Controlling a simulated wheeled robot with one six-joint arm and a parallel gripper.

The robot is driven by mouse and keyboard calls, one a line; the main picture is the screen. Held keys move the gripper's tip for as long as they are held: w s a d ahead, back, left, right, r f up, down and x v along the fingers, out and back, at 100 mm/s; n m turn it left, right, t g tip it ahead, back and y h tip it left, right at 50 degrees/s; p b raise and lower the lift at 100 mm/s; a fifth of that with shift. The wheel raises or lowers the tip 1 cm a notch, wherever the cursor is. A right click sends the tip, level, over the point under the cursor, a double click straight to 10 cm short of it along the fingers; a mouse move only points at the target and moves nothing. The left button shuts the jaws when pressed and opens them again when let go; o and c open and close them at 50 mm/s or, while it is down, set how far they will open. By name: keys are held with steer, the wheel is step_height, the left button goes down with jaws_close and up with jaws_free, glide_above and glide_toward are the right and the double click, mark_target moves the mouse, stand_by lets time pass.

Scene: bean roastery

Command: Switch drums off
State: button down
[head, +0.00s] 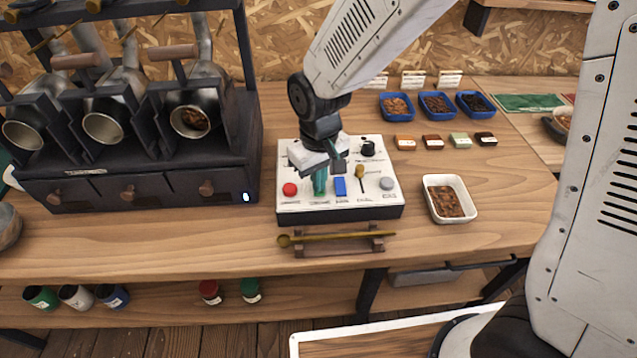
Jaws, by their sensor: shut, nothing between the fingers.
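The control box (338,205) stands on the bench, with a white top and a dark base. Its top carries a red button (290,189), a green control (319,182), a blue rocker (340,187), a yellow-tipped lever (360,175), a black knob (368,148) and a grey button (387,184). My gripper (337,170) is shut and empty over the middle of the panel, just behind the blue rocker. I cannot tell whether it touches the panel. It hides part of the panel's back left.
A spoon (335,237) lies on a wooden rest before the box. A white dish of beans (449,199) stands right of it. Blue trays (437,106) and small coloured blocks (433,141) sit behind. Bare bench (150,235) lies front left. Jars (210,292) stand on the lower shelf.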

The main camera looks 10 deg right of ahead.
steer(key=shift+f, duration=0.3)
steer(key=shift+r, duration=3.5)
steer(key=s+d+r+m, duration=0.2)
steer(key=s+d+r, duration=0.4)
steer(key=s+d, duration=0.3)
steer(key=s+d+r+m+t, duration=0.1)
steer(key=s+d+r+m, duration=0.2)
steer(key=s+d+r, duration=0.4)
steer(key=s+d, duration=0.3)
steer(key=d, duration=0.2)
steer(key=shift+s+m, duration=0.25)
steer(key=shift+m, duration=0.05)
